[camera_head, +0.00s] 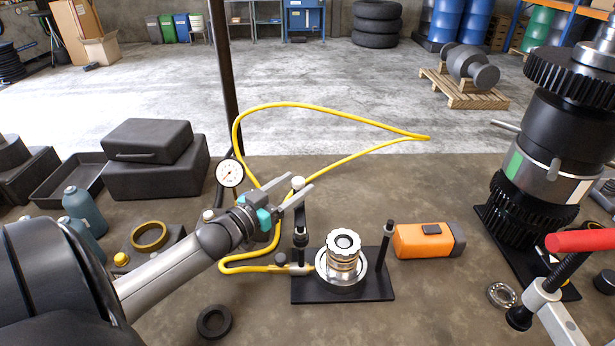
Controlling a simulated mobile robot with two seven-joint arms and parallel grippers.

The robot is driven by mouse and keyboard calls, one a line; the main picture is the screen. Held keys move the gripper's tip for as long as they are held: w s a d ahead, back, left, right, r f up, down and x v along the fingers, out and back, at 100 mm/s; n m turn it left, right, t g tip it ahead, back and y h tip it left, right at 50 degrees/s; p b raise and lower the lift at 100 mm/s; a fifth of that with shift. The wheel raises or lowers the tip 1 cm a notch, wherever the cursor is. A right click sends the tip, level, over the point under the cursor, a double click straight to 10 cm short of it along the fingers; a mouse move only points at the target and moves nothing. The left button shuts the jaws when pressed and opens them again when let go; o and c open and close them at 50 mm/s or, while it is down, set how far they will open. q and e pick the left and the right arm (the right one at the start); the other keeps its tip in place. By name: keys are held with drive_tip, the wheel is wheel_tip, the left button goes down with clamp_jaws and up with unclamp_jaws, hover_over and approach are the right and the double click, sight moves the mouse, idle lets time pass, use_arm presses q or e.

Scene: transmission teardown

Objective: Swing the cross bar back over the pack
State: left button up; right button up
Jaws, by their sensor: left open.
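The pack (343,257) is a short ringed metal stack standing upright on a black base plate (343,293). A black post stands at its left (300,241) and another at its right (388,245). No bar spans the top of the pack. I cannot make out the cross bar clearly; a dark part topped by a pale round knob (298,183) shows at the left post, partly behind my gripper. My left gripper (296,192) is open, its fingertips close to the knob. I cannot tell whether they touch it. My right gripper is not in view.
A yellow hose (340,108) loops behind the fixture beside a dial gauge (230,173). An orange-and-black block (423,240) lies right of the plate. A tall gear assembly (545,140) and a red-handled tool (580,240) stand at the right. A black ring (214,321) lies in front.

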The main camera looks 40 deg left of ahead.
sight(303, 180)
use_arm(q)
drive_tip(key=shift+w+d, duration=0.15)
drive_tip(key=shift+w, duration=2.3)
clamp_jaws()
